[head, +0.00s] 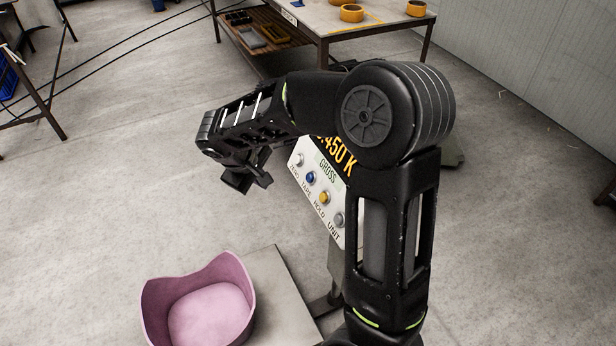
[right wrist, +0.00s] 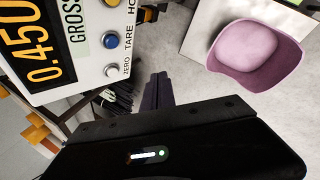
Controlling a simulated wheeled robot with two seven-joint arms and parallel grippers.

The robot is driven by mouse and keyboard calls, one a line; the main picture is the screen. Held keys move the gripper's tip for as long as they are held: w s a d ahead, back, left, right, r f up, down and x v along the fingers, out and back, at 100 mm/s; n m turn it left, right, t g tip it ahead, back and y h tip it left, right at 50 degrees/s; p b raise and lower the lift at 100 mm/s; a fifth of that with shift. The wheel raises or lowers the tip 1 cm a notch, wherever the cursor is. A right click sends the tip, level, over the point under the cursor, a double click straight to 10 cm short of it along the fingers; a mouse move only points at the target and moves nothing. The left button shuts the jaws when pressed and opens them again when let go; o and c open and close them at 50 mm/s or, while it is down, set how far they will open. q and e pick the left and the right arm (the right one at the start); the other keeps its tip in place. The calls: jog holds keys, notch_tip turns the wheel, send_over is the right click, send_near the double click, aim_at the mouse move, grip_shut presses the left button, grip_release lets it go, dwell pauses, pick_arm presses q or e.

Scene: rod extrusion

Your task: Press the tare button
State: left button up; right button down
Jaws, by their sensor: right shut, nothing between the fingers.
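The scale's indicator panel (head: 300,150) is white with a dark display reading 0.450 and a GROSS label. The blue tare button (head: 311,178) is second in the row; in the right wrist view the blue button (right wrist: 111,41) is beside the word TARE. My right gripper (head: 250,179) is to the left of the panel in the head view, pointing downward. In the right wrist view its fingers (right wrist: 157,90) are together and empty, below and right of the buttons and apart from them. My arm hides part of the display. My left gripper is in neither view.
A white zero button (head: 299,160), yellow hold button (head: 324,197) and grey unit button (head: 338,219) share the row. A pink bin (head: 207,305) stands on the scale platform (head: 282,290). A table (head: 385,22) with orange rings is behind.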

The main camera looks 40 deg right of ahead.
aim_at(310, 178)
jog(key=shift+d+r, duration=0.45)
jog(key=shift+r, duration=0.05)
jog(key=s+d+f+b, duration=0.1)
jog(key=s+d+f, duration=0.1)
jog(key=d, duration=0.5)
jog(key=shift+s+d+f+b, duration=0.25)
jog(key=shift+f+b, duration=0.1)
jog(key=shift+f, duration=0.55)
jog(key=shift+d, duration=0.1)
dwell(1.3)
jog(key=shift+d+f+b, duration=0.15)
jog(key=shift+d+b, duration=0.1)
jog(key=shift+b, duration=0.05)
